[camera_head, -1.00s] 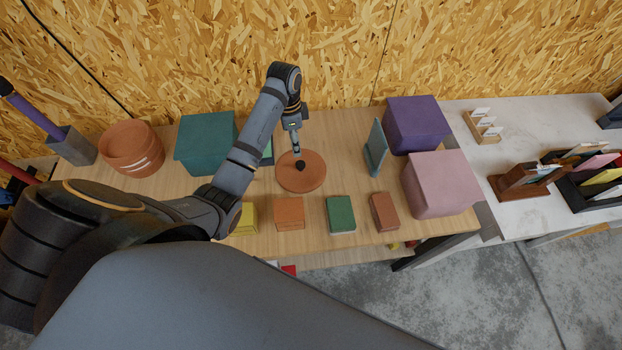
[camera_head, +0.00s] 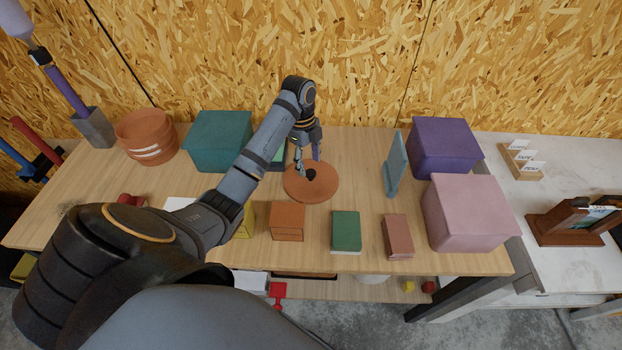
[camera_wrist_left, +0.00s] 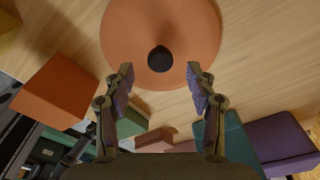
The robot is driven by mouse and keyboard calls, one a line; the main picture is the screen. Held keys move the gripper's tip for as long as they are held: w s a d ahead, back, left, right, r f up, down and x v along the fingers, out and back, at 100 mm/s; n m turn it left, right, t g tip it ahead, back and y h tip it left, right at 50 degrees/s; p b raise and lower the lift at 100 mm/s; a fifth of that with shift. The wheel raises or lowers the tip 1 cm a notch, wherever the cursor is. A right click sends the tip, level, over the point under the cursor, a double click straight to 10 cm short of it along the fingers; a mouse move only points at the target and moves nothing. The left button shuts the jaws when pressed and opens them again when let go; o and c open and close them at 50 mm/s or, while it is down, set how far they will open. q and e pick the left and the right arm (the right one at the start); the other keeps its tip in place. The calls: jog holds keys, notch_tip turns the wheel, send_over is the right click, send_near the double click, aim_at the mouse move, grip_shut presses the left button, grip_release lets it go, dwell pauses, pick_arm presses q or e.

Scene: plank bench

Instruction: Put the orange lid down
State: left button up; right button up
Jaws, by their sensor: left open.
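The orange lid (camera_head: 318,190) is a flat round disc with a dark knob (camera_head: 311,174) at its middle. It lies flat on the wooden bench top. In the left wrist view the lid (camera_wrist_left: 190,28) shows at the top, with its black knob (camera_wrist_left: 160,59) just beyond and between the fingertips. My left gripper (camera_head: 308,160) is open, close by the knob. In the left wrist view the open fingers (camera_wrist_left: 160,78) have a clear gap between them and hold nothing. My right gripper is not in view.
Small orange (camera_head: 288,221), green (camera_head: 346,230) and brown (camera_head: 397,236) blocks stand along the bench front. A teal box (camera_head: 218,140) and terracotta pots (camera_head: 147,137) stand at the left. A thin teal panel (camera_head: 395,165), purple box (camera_head: 445,147) and pink box (camera_head: 468,213) stand at the right.

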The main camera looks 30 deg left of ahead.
aim_at(311, 172)
pick_arm(q)
jog(key=f, duration=0.4)
jog(key=shift+d, duration=0.35)
jog(key=shift+f, duration=0.45)
jog(key=c, duration=0.6)
grip_shut()
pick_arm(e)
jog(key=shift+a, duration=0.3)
